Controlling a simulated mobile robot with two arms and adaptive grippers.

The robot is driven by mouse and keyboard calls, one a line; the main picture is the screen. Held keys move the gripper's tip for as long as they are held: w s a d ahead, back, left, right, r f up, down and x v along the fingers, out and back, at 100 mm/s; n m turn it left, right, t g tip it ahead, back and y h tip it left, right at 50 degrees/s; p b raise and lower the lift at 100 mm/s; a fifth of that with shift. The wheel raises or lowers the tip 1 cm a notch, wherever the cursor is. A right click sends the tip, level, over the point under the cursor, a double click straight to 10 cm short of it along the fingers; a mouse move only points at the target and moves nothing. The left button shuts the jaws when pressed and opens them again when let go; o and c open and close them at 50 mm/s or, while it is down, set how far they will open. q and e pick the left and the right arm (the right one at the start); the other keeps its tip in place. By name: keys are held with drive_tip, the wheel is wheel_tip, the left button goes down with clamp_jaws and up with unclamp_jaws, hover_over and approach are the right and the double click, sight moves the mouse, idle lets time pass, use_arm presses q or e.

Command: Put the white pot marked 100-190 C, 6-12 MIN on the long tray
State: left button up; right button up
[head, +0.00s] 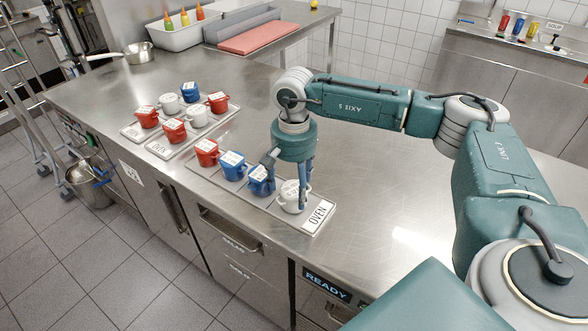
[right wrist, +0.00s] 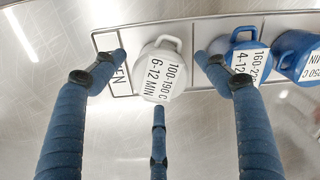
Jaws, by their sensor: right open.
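The white pot (head: 290,197) with a label on its lid appears to stand upright on the long tray (head: 322,216), at its near end beside the OVEN plate. In the right wrist view the pot (right wrist: 165,72) reads 100-190 C, 6-12 MIN. My right gripper (head: 289,180) is over it, pointing down and open. In the right wrist view its fingers are spread around the pot, with gaps visible at both sides. The long tray also holds a red pot (head: 206,152) and two blue pots (head: 232,165) in a row. My left gripper is not in view.
Two shorter trays with red, white and blue pots (head: 174,131) lie farther left. A saucepan (head: 138,53), a white bin with bottles and a red board (head: 259,37) are at the back. The steel counter (head: 400,190) right of the long tray is clear.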

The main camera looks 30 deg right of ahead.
sight(294, 189)
wheel_tip(294, 189, up, 10)
drive_tip(key=b, duration=0.2)
drive_tip(key=shift+f, duration=0.2)
idle(0.3)
